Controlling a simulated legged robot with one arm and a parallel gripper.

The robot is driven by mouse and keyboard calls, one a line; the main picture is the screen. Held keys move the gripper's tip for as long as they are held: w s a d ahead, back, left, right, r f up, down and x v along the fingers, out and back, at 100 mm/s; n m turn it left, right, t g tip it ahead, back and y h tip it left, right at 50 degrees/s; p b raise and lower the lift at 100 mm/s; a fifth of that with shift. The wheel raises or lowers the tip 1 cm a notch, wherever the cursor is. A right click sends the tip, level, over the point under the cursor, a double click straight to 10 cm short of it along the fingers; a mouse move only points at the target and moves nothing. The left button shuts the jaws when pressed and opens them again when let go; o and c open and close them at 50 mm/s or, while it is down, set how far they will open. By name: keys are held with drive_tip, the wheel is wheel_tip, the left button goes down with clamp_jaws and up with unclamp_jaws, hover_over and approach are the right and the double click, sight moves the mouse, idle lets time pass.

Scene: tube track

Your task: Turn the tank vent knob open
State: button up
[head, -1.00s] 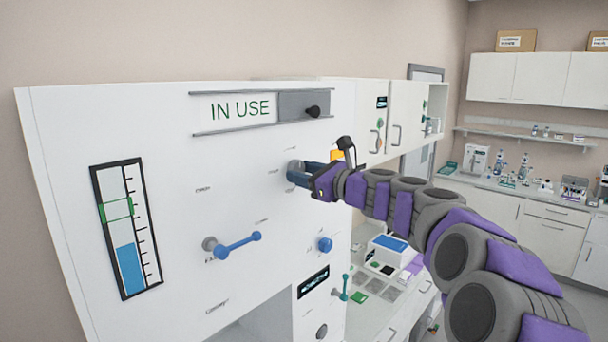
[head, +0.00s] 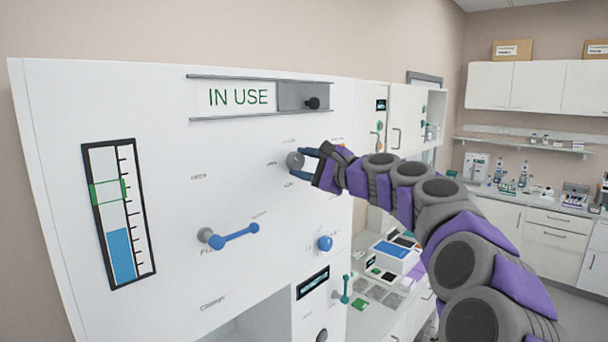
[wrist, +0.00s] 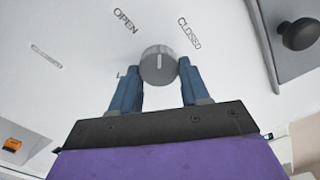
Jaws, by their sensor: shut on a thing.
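The tank vent knob (head: 294,160) is a round grey knob on the white panel (head: 160,255). In the wrist view the knob (wrist: 158,65) has a pale mark on its face. The word OPEN lies up and left of it, CLOSED up and right; the mark points roughly between them. My gripper (head: 303,164) is shut on the knob, with one blue finger above it and one below in the head view. In the wrist view my gripper (wrist: 158,72) has a finger on each side of the knob.
A sliding IN USE sign (head: 238,97) with a black knob (head: 312,103) sits above. A level gauge (head: 118,213), a blue lever (head: 233,236) and a blue knob (head: 324,243) are on the same panel. A bench with equipment (head: 390,255) lies to the right.

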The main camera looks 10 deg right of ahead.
drive_tip(key=n+b, duration=0.1)
drive_tip(key=n, duration=0.1)
drive_tip(key=n+b, duration=0.2)
drive_tip(key=shift+f+n, duration=0.2)
drive_tip(key=shift+n, duration=0.1)
drive_tip(key=shift+w+n+b, duration=0.1)
drive_tip(key=shift+n+b, duration=1.3)
drive_tip(key=shift+n, duration=0.5)
drive_tip(key=o, duration=1.1)
drive_tip(key=shift+r, duration=0.15)
drive_tip(key=shift+c, duration=0.2)
drive_tip(key=shift+r, duration=0.1)
drive_tip(key=shift+s+d, duration=0.1)
drive_tip(key=shift+s, duration=0.15)
drive_tip(key=b+v, duration=0.1)
drive_tip(key=v, duration=1.6)
drive_tip(key=shift+d, duration=0.15)
